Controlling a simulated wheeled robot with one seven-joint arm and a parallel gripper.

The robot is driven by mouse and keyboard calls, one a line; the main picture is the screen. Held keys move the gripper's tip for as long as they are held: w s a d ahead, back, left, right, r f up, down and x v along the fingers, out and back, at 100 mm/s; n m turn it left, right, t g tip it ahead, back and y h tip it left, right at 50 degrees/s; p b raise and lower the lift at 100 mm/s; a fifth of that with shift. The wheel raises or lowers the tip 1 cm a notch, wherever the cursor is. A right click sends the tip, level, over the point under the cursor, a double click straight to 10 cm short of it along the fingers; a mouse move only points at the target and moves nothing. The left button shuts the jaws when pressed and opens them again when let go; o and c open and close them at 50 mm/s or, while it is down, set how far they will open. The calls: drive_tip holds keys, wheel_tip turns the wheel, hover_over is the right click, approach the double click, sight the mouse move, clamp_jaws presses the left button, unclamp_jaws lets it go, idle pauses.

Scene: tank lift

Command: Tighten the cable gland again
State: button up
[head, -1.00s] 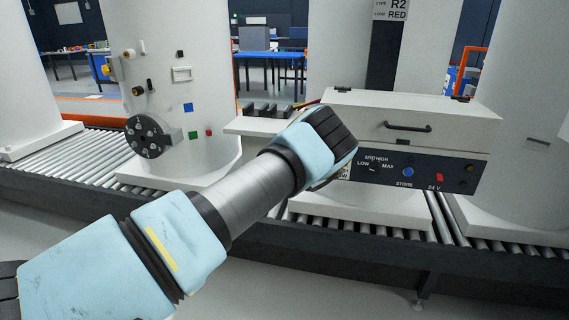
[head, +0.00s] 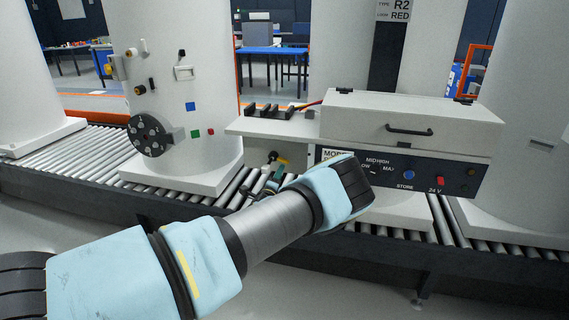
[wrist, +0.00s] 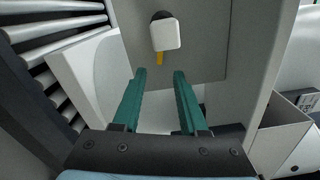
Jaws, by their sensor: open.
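My gripper (wrist: 160,73) is open and empty, with two green fingers. In the head view my gripper (head: 269,183) shows partly behind my own wrist, low in front of the panel under the shelf. A white rounded fitting (wrist: 165,34) with a yellow tab below it sits on a grey panel (wrist: 205,55), just beyond the fingertips and apart from them. In the head view a dark knob with yellow (head: 273,157) shows near the fingers. I cannot tell whether either is the cable gland. Small fittings (head: 130,52) also stand on the white tank (head: 205,110) at left.
A white control box (head: 455,135) with a black handle and labelled panel (head: 425,175) stands right of my gripper. A shelf (head: 255,126) carries dark slotted holders (head: 270,112). Tanks stand on a roller conveyor (head: 75,165). An open bin (wrist: 285,130) shows at lower right in the wrist view.

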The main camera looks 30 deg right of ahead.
sight(285, 163)
drive_tip(key=p+x, duration=0.2)
drive_tip(key=x, duration=0.5)
drive_tip(key=shift+w+d, duration=0.15)
drive_tip(key=shift+w, duration=0.1)
clamp_jaws()
idle(0.4)
